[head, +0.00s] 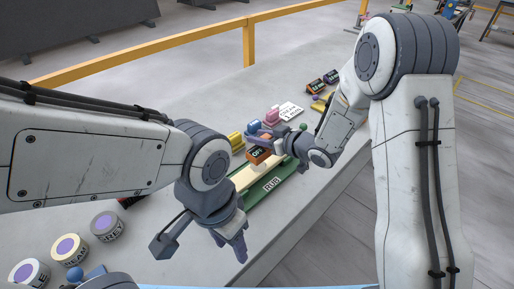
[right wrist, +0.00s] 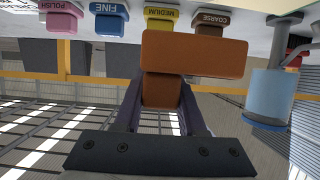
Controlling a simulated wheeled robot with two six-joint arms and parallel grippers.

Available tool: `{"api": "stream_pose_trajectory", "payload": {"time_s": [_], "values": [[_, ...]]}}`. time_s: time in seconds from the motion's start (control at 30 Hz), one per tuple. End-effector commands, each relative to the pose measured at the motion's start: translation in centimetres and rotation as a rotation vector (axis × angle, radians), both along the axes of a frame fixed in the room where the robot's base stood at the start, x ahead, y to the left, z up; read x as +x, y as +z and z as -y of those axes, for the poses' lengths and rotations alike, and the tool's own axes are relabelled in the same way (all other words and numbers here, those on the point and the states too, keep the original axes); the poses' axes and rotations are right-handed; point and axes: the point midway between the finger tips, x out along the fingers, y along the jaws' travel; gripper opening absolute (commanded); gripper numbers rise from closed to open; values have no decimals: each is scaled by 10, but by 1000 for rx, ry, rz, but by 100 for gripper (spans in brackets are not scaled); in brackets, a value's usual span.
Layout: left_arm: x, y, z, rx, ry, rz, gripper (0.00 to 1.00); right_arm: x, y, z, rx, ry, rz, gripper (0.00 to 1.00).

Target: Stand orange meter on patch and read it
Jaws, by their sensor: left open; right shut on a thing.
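My right gripper (head: 262,134) is shut on the orange meter (head: 260,156), with its fingers around the meter's upper part. The meter hangs over or at the cream strip on the green board marked RUB (head: 271,185); I cannot tell whether it touches. Its small dark display seems to read OFF. In the right wrist view the meter (right wrist: 194,54) shows as a wide orange block with a narrower part between the fingers. My left gripper (head: 234,243) is open and empty, near the slab's front edge. I cannot make out a separate patch.
In the right wrist view, blocks marked POLISH (right wrist: 62,18), FINE (right wrist: 109,18), MEDIUM (right wrist: 161,18) and COARSE (right wrist: 210,20) stand in a row. Lidded cans (head: 107,226) stand at front left. A white card (head: 291,110) and dark display devices (head: 315,86) lie farther back.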

Motion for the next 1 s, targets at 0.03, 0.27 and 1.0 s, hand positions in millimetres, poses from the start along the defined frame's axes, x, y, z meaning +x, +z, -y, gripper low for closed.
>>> {"api": "stream_pose_trajectory", "payload": {"time_s": [0.03, 0.27, 1.0], "values": [[0, 1, 0, 0, 0, 0, 50, 1, -2, -5, 0, 1, 1, 0], [0, 2, 0, 0, 0, 0, 50, 1, -27, -8, 0, -2, -5, 0], [0, 0, 0, 0, 0, 0, 50, 2, -48, -8, 0, -1, 0, 70]]}}
